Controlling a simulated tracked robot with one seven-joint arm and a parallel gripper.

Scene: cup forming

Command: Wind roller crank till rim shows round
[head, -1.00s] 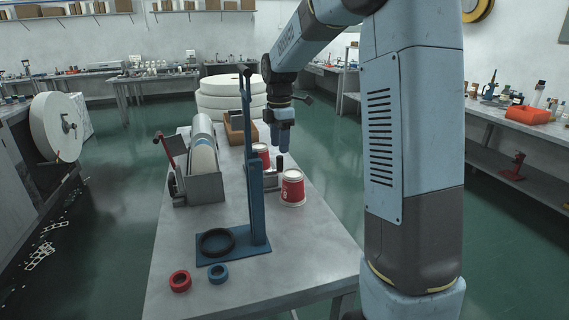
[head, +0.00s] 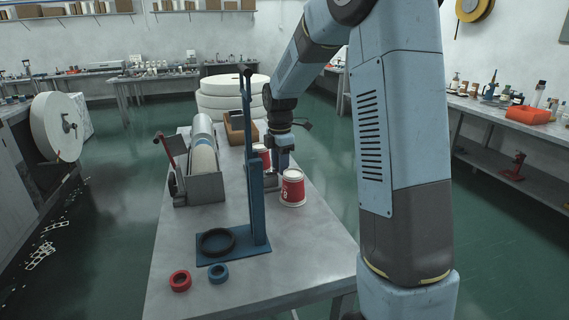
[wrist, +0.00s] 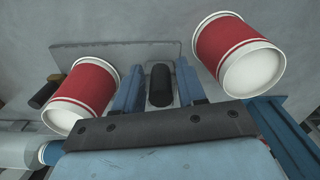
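My gripper (head: 284,168) points down over the table beside a small grey device (head: 271,184). In the wrist view its two blue fingers (wrist: 160,86) stand on either side of an upright black knob (wrist: 160,88), with narrow gaps showing; the fingers look open around it. A red-and-white cup (head: 292,190) stands at the near right of the device; it also shows in the wrist view (wrist: 238,52). A second red-and-white cup (head: 263,151) is behind the device, partly hidden, and shows at left in the wrist view (wrist: 83,97). The device is mostly hidden by gripper and cups.
A blue stand (head: 257,200) with a tall post and black ring rises close in front. A grey roll holder (head: 200,190) with a red lever (head: 163,146) stands left. Red (head: 180,281) and blue (head: 218,273) rings lie at the front. The right front tabletop is clear.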

